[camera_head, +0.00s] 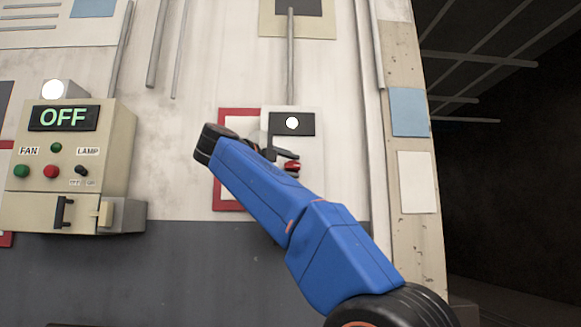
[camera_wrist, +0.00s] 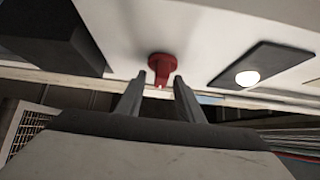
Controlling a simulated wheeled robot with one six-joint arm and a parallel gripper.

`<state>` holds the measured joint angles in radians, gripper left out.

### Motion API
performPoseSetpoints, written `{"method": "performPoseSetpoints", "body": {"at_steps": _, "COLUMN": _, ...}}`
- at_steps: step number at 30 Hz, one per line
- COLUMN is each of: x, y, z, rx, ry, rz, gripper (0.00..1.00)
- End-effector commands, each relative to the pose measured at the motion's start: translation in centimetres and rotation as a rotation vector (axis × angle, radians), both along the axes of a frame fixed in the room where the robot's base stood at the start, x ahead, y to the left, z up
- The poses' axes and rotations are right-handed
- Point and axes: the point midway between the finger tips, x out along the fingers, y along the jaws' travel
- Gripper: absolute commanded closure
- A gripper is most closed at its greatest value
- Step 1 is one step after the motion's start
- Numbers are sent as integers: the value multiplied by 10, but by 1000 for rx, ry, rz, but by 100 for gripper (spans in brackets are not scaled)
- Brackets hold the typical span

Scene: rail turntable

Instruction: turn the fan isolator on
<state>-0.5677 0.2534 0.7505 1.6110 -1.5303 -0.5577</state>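The isolator is a pale wall box (camera_head: 309,150) on a red-edged backing. A dark plate with a white round light (camera_head: 292,123) is on its upper part. Its red knob (camera_head: 292,167) is partly hidden by my gripper (camera_head: 286,160) in the head view. In the wrist view the red knob (camera_wrist: 162,66) stands out from the pale face, with a pale mark at its near end. My gripper (camera_wrist: 161,80) is open, one finger on each side of the knob's near end. I cannot tell whether the fingers touch it.
A beige control box (camera_head: 80,150) at the left shows a green "OFF" display (camera_head: 63,117), with FAN buttons and a LAMP switch. A dark block (camera_wrist: 50,35) juts out near the knob in the wrist view. A dark open space lies right of the wall.

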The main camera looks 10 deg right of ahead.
Motion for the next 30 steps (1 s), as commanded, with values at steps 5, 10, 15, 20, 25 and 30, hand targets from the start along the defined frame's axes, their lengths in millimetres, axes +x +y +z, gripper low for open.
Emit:
{"method": "performPoseSetpoints", "body": {"at_steps": 5, "x": -6, "y": 9, "z": 0, "rx": -1, "ry": -1, "rz": 2, "gripper": 66}}
{"method": "performPoseSetpoints", "body": {"at_steps": 10, "x": -21, "y": 31, "z": 0, "rx": 0, "ry": 0, "rz": 4, "gripper": 66}}
{"method": "performPoseSetpoints", "body": {"at_steps": 15, "x": -40, "y": 57, "z": 1, "rx": 0, "ry": 0, "rz": 5, "gripper": 66}}
{"method": "performPoseSetpoints", "body": {"at_steps": 20, "x": -58, "y": 82, "z": 1, "rx": 0, "ry": 0, "rz": 4, "gripper": 66}}
{"method": "performPoseSetpoints", "body": {"at_steps": 25, "x": -76, "y": 107, "z": 1, "rx": -1, "ry": 1, "rz": 4, "gripper": 66}}
{"method": "performPoseSetpoints", "body": {"at_steps": 30, "x": -91, "y": 128, "z": 2, "rx": 0, "ry": 0, "rz": 3, "gripper": 66}}
